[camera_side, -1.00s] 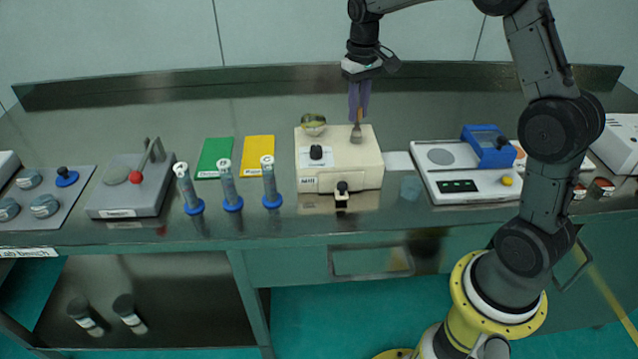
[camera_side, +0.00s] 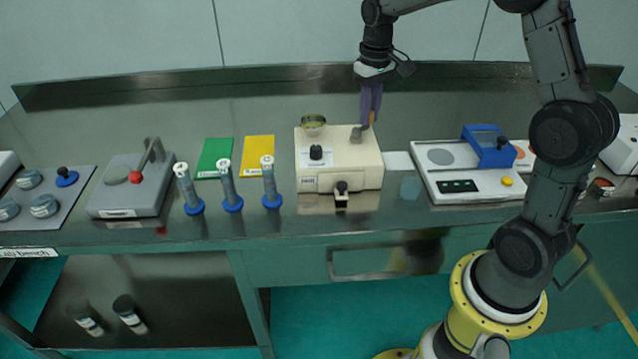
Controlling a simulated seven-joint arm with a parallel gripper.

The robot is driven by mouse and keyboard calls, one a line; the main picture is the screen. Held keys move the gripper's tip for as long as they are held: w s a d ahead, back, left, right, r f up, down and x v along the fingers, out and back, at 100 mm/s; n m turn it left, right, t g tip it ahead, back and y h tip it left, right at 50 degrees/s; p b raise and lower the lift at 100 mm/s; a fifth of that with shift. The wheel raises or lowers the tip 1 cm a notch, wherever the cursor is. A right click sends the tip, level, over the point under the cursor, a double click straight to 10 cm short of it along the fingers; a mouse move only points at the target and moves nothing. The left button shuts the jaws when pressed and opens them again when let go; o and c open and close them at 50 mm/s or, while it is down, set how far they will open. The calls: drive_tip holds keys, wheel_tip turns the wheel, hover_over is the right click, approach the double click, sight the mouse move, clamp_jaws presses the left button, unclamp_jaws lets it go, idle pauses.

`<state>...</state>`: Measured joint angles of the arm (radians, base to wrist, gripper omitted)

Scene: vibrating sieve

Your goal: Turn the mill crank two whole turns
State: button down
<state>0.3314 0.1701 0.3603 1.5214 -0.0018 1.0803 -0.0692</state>
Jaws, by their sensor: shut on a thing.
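The mill (camera_side: 340,178) is a cream box on the bench, with a bowl-like hopper (camera_side: 313,122) at its back left, a black knob (camera_side: 316,153) on top and a small spout at its front. The crank (camera_side: 356,134) is a grey arm on the right part of the mill's top, with an upright orange-brown handle (camera_side: 371,118). My gripper (camera_side: 371,110) has purple fingers pointing down and is shut on the crank handle, at the mill's back right. The fingers partly hide the handle.
Left of the mill stand several blue-based tubes (camera_side: 230,188), a green card (camera_side: 215,158) and a yellow card (camera_side: 258,156). Right of the mill is a white device with a blue lid (camera_side: 487,145).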

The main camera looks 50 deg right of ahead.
sight(371, 140)
drive_tip(key=shift+s+a+f, duration=0.15)
drive_tip(key=shift+s+f, duration=0.2)
drive_tip(key=shift+s, duration=0.15)
drive_tip(key=shift+s+a, duration=0.3)
drive_tip(key=shift+s, duration=0.15)
drive_tip(key=c, duration=0.6)
unclamp_jaws()
drive_tip(key=shift+f, duration=0.1)
drive_tip(key=shift+c, duration=0.2)
drive_tip(key=shift+a, duration=0.1)
wheel_tip(371, 140, up, 8)
drive_tip(key=shift+w+f, duration=0.15)
drive_tip(key=shift+f, duration=0.05)
